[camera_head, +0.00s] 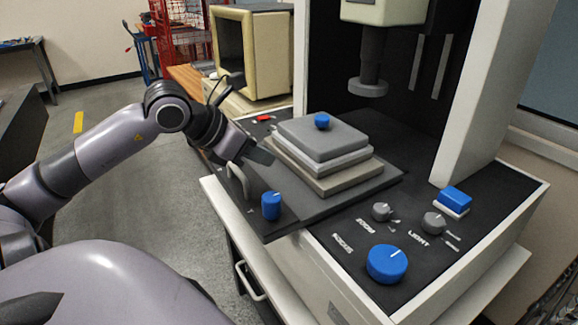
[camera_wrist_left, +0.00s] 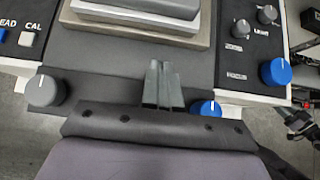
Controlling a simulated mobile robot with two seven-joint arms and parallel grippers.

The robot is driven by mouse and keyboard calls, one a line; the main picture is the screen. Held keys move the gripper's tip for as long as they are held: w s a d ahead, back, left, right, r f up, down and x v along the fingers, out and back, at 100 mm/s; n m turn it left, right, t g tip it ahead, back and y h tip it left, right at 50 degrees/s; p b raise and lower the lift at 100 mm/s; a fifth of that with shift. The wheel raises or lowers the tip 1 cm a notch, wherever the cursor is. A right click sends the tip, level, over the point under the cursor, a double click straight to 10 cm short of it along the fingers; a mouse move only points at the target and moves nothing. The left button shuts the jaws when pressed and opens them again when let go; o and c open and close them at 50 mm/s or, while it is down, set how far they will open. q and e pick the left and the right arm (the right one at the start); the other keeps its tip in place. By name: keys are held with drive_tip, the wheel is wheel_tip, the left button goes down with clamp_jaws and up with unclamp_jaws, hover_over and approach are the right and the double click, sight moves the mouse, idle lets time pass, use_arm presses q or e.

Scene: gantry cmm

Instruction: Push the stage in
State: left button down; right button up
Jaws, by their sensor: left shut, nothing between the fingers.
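The stage is a dark flat plate (camera_head: 300,205) carrying a stack of grey blocks (camera_head: 318,148) with a small blue knob on top. The plate juts out past the front left edge of the machine's console. My left gripper (camera_head: 262,157) is shut and empty, at the plate's left edge close to the handle. In the left wrist view the shut fingers (camera_wrist_left: 163,86) lie over the dark plate (camera_wrist_left: 105,88); whether they touch it I cannot tell. My right gripper is out of view.
The console holds a large blue knob (camera_head: 387,264), two grey knobs and a blue button (camera_head: 455,198). A lens column (camera_head: 368,75) hangs above behind the stack. A beige box (camera_head: 252,52) and red rack stand behind. The floor at left is open.

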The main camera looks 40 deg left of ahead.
sight(302, 162)
use_arm(q)
drive_tip(key=shift+x, duration=1.6)
drive_tip(key=shift+p+x, duration=0.6)
drive_tip(key=shift+x, duration=1.7)
drive_tip(key=shift+w+d+b, duration=0.1)
drive_tip(key=shift+w+b, duration=0.2)
drive_tip(key=shift+w, duration=0.4)
drive_tip(key=shift+w+d+b, duration=0.15)
drive_tip(key=shift+w+d, duration=0.05)
drive_tip(key=shift+w, duration=0.45)
drive_tip(key=shift+w+d+b, duration=0.15)
drive_tip(key=shift+w+d, duration=0.05)
drive_tip(key=shift+w, duration=0.45)
drive_tip(key=w+d, duration=0.1)
drive_tip(key=w, duration=0.2)
drive_tip(key=w+d, duration=0.1)
drive_tip(key=w, duration=0.2)
drive_tip(key=w+d, duration=0.1)
drive_tip(key=w, duration=0.2)
drive_tip(key=shift+w, duration=0.25)
drive_tip(key=shift+a+r, duration=0.1)
